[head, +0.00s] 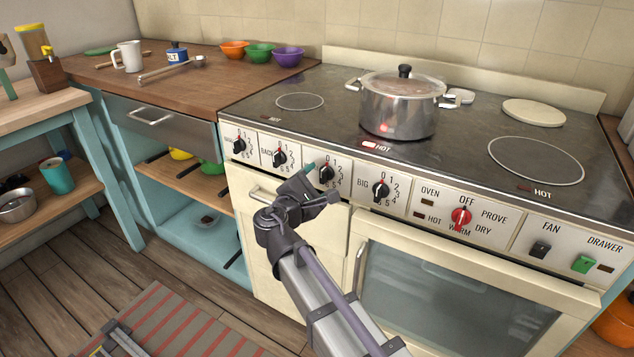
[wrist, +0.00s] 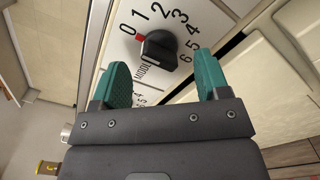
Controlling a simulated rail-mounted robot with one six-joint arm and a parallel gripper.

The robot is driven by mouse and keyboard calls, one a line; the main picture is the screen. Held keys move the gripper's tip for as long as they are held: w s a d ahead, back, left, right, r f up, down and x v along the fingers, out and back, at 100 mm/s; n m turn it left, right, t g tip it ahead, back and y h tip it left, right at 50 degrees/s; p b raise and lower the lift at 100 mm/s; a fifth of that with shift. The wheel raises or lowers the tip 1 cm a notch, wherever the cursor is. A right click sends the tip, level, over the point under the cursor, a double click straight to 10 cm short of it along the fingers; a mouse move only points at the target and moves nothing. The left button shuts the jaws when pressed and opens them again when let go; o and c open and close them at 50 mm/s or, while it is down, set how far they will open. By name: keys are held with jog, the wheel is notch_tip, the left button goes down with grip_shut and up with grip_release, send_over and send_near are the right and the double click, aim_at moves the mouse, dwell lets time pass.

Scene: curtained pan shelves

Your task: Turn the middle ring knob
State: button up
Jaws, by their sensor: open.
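The middle ring knob (wrist: 158,50) is black and round with a raised grip bar, on a white panel numbered 0 to 6. Its red mark (wrist: 139,38) is at the 0, and a partly hidden label beside it starts "MIDD". In the head view the knob (head: 327,173) is third from the left on the stove front. My gripper (head: 322,181) is open and empty in front of it. In the wrist view its teal fingertips (wrist: 164,66) are on either side of the knob's lower part, with no contact visible.
Other black knobs flank it: the back knob (head: 280,157) and the big knob (head: 381,190). A red oven knob (head: 461,217) is further right. A lidded steel pot (head: 397,108) stands on the hob above, beside a lit HOT light (head: 370,145).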

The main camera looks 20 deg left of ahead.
jog(key=shift+s, duration=0.15)
jog(key=v, duration=0.5)
jog(key=shift+s+a, duration=0.1)
jog(key=shift+s, duration=0.25)
